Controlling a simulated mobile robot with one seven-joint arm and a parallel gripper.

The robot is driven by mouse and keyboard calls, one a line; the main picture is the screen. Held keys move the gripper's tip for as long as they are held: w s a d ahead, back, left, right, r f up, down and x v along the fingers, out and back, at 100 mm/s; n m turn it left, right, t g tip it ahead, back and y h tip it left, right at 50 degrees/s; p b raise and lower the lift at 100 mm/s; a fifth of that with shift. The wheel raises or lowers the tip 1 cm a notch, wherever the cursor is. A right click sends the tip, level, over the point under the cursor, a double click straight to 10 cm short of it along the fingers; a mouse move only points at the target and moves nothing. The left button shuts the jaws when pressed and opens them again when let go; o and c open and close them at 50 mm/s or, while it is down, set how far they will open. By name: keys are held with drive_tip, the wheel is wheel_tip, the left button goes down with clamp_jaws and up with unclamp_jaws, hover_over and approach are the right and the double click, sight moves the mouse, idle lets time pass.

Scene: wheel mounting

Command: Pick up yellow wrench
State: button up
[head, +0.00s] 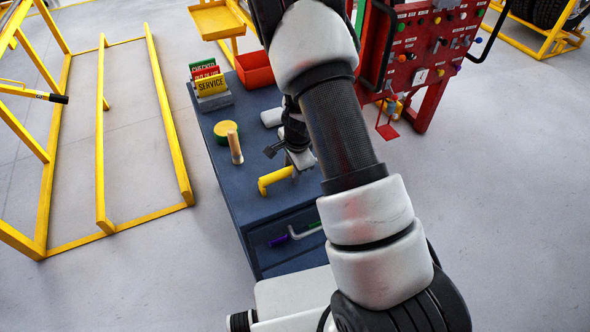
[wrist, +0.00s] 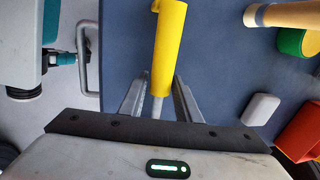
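The yellow wrench (head: 274,180) is at the front of the blue cart's top in the head view, its bent end to the left. In the wrist view its yellow handle (wrist: 169,45) runs down from the top edge, with a short grey shaft below it. My gripper (wrist: 162,78) has one finger on each side of the handle's lower end, very close to it. I cannot tell whether the fingers press on it. In the head view my gripper (head: 298,160) is partly hidden by my arm.
A yellow frame (head: 170,120) stands left, a red panel (head: 425,50) right.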

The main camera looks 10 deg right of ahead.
clamp_jaws()
drive_tip(key=shift+r, duration=0.15)
